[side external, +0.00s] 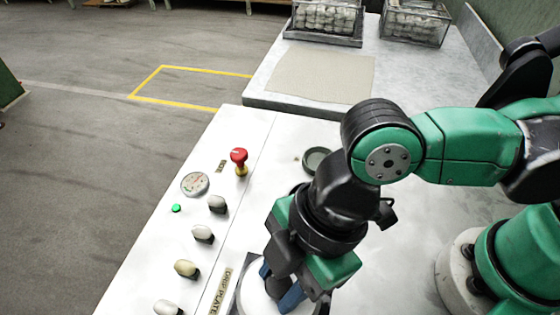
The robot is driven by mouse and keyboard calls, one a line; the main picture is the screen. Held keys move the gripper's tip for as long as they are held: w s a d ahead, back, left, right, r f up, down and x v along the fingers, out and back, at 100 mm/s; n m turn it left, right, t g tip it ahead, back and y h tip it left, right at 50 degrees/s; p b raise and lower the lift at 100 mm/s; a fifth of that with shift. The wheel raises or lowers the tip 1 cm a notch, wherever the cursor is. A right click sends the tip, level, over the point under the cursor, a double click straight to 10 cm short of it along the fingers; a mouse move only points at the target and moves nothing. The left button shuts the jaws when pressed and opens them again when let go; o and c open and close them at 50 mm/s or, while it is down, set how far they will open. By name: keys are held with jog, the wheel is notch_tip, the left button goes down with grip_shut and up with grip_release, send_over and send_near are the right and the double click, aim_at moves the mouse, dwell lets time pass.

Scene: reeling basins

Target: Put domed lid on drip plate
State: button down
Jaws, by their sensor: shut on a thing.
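My gripper (279,284) points down at the bottom of the side external view, with blue fingertips. It is shut on the domed lid (254,299), a pale rounded piece under and between the fingers. The lid's right side is hidden by the gripper, and its lower part is cut off by the picture's edge. The lid is at the drip plate, beside a label reading "DRIP PLATE" (221,292). The plate itself is mostly hidden, so I cannot tell whether the lid touches it.
A red mushroom button (239,161), a round gauge (195,184), a green light (176,208) and several pale knobs (203,234) line the panel left. A dark round dish (317,160) lies behind my gripper. A beige mat (321,77) and clear bins of cocoons (415,24) are farther back.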

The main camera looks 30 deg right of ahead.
jog(key=shift+f, duration=0.1)
jog(key=c, duration=0.5)
grip_release()
jog(key=v, duration=1.2)
jog(key=w+d+f+m+t+h, duration=0.1)
jog(key=w+d+f+m+t, duration=0.1)
jog(key=w+d+m, duration=0.2)
jog(key=w+d+f+m+t+h, duration=0.2)
jog(key=w+d+m, duration=0.2)
jog(key=d+m, duration=0.4)
jog(key=w+d+f+m+t+h, duration=0.1)
jog(key=w+d+f+m+t, duration=0.1)
jog(key=d+m, duration=0.4)
jog(key=shift+w+d+f+t+h, duration=0.15)
jog(key=shift+w+d+t, duration=0.15)
jog(key=shift+w+d, duration=0.4)
jog(key=shift+w+d+f+t+h, duration=0.15)
jog(key=shift+w+d+t, duration=0.25)
jog(key=shift+d, duration=0.5)
jog(key=shift+w, duration=0.1)
